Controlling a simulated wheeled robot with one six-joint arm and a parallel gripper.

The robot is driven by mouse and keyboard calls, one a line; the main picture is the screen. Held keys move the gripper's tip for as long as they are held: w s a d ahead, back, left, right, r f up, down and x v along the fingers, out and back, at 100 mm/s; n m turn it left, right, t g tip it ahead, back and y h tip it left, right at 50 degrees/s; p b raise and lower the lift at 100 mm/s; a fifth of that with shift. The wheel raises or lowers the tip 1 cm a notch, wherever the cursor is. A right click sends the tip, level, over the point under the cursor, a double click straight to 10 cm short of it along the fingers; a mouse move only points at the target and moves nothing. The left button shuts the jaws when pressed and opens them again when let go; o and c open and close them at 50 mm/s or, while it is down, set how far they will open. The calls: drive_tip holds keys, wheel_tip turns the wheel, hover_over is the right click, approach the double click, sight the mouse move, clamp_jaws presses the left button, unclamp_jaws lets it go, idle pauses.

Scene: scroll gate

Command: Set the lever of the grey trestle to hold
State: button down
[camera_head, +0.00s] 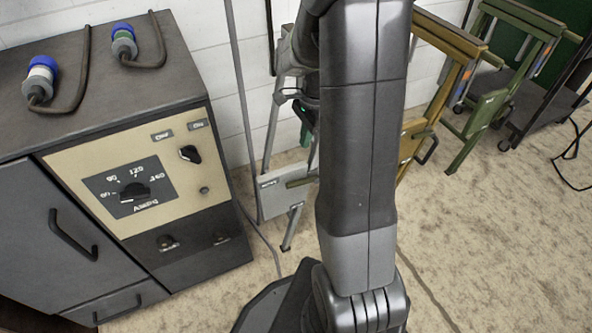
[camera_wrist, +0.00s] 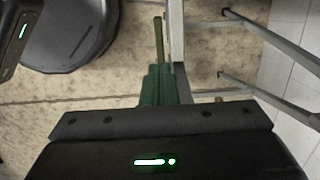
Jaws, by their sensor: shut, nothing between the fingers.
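The grey trestle (camera_head: 275,198) stands against the wall, partly hidden behind my arm. Its olive lever (camera_head: 300,183) sticks out roughly level, at the right side of its grey plate. In the wrist view the lever (camera_wrist: 158,38) shows as a thin bar just beyond my fingertips, beside a grey trestle rail (camera_wrist: 177,45). My gripper (camera_wrist: 158,70) has green fingers, shut and empty. In the head view my gripper (camera_head: 307,138) is above the lever, partly hidden by my arm. I cannot tell whether the fingertips touch the lever.
A dark cabinet with a beige dial panel (camera_head: 135,175) stands at the left, with blue-capped connectors (camera_head: 40,75) on top. A yellow trestle (camera_head: 435,85) and a green trestle (camera_head: 490,100) stand at the right. A dark cart (camera_head: 545,100) is farther right. The floor at lower right is clear.

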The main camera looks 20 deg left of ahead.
sight(296, 181)
drive_tip(key=shift+f, duration=0.1)
drive_tip(key=f+b, duration=0.2)
drive_tip(key=f, duration=0.2)
drive_tip(key=s+a+f+b, duration=0.1)
drive_tip(key=f+b, duration=0.1)
drive_tip(key=f, duration=0.3)
drive_tip(key=f+b, duration=0.2)
drive_tip(key=f, duration=0.2)
drive_tip(key=shift+s+a+f, duration=0.25)
drive_tip(key=shift+s+f, duration=0.1)
drive_tip(key=shift+s, duration=0.05)
